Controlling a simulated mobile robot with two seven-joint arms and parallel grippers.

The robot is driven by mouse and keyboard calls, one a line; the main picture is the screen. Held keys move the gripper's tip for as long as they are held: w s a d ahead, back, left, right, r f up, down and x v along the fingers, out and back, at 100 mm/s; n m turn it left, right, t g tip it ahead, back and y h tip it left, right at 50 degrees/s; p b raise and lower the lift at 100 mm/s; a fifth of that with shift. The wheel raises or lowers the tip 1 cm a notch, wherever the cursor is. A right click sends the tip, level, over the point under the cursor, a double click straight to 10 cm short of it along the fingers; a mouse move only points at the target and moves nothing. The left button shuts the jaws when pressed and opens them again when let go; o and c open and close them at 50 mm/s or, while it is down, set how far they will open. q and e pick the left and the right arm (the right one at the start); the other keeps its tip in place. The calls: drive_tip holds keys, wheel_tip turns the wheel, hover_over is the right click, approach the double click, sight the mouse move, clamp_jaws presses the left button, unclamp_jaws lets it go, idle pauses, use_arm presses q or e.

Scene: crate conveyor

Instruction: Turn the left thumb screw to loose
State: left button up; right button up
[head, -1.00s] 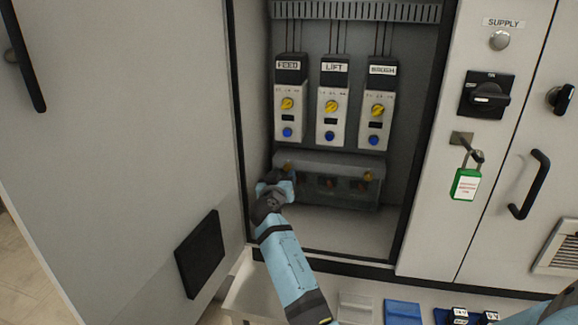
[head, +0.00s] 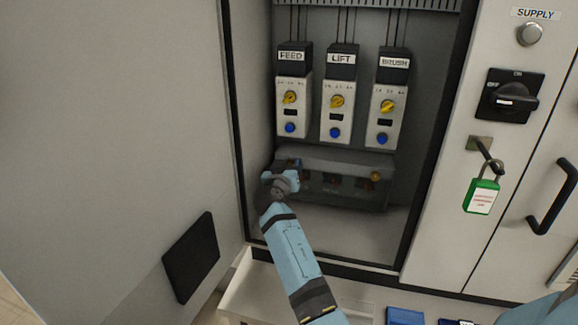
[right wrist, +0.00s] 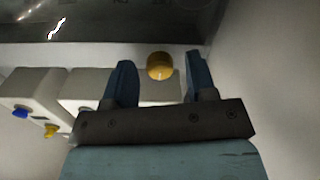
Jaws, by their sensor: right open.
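The left thumb screw (right wrist: 160,66) is a round yellow knob in the right wrist view. It sits between the two blue fingers of my right gripper (right wrist: 161,82), near their tips, with a gap visible on each side. In the head view my right gripper (head: 287,172) is at the left end of the dark see-through cover (head: 335,160) low in the cabinet and hides the left thumb screw. The right thumb screw (head: 376,176) shows as a yellow knob at the cover's right end. My right gripper is open. My left gripper is not in view.
Above the cover are three units, FEED (head: 292,90), LIFT (head: 338,95) and BRUSH (head: 387,100), with yellow dials and blue buttons. The open cabinet door (head: 120,130) stands at left. A green padlock (head: 481,195) hangs at right. A white tray (head: 250,290) lies below.

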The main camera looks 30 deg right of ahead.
drive_tip(key=shift+c, duration=0.4)
drive_tip(key=c, duration=0.8)
drive_tip(key=shift+c, duration=0.2)
